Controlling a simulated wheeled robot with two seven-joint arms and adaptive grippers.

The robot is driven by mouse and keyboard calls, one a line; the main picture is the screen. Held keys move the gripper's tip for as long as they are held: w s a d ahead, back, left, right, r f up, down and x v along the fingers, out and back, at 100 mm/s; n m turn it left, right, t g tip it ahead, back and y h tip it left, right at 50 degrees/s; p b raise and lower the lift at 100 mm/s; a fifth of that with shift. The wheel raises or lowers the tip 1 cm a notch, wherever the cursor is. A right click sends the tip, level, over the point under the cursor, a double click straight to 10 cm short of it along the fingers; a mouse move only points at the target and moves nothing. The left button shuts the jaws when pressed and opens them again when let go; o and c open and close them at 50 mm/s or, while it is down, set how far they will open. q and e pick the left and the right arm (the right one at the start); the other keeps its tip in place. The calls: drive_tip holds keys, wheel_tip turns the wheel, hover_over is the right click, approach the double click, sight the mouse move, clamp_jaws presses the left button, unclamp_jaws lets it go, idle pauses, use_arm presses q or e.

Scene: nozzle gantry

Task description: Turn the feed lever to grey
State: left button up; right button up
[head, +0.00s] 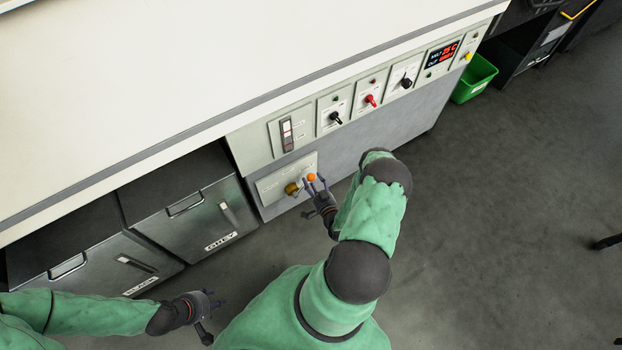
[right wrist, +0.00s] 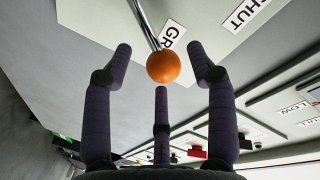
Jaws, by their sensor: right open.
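The feed lever has an orange ball knob (head: 311,177) on a thin metal rod, with a brass hub (head: 291,188) on a pale plate low on the cabinet. The ball is right of the hub in the head view. In the right wrist view the ball (right wrist: 163,66) partly covers a label reading "GR", and the rod runs beside it. A "SHUT" label (right wrist: 243,15) is further right. My right gripper (head: 315,190) is open, its fingers spread around the ball with visible gaps. My left gripper (head: 214,314) is open and empty, low left, away from the lever.
Above the plate is a control panel with a slider (head: 287,134), several knobs and a red display (head: 443,53). Bins labelled GREY (head: 190,205) and BLACK (head: 95,268) stand to the left. A green bin (head: 474,79) is at the far right.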

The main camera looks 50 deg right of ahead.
drive_tip(key=v, duration=0.9)
drive_tip(key=shift+s+a, duration=0.15)
